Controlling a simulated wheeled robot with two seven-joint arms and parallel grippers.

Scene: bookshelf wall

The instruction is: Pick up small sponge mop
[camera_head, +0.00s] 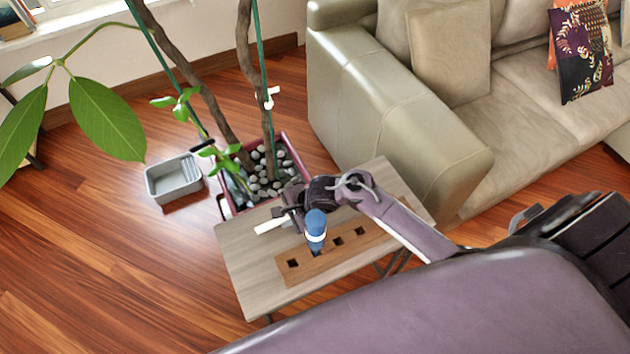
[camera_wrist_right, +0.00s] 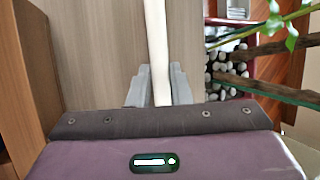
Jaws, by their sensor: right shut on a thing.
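My right gripper (camera_head: 289,219) is over the small table, with its fingers shut on a thin white rod (camera_head: 270,226), which I take to be the small sponge mop. In the right wrist view the rod (camera_wrist_right: 157,45) runs between the two grey fingers (camera_wrist_right: 157,88) and on past them. No sponge head shows clearly on it. A blue piece with a white band (camera_head: 315,226) stands upright at the wooden holder (camera_head: 372,247), just beside the gripper; I cannot tell whether it touches. My left gripper is not in view.
The small table (camera_head: 255,268) carries the holder with its square holes. Behind it stand a potted plant (camera_head: 225,205) with pebbles and thick stems, and a grey bin (camera_head: 153,187) on the floor. A beige sofa (camera_head: 385,125) is close at the right. Floor at left is clear.

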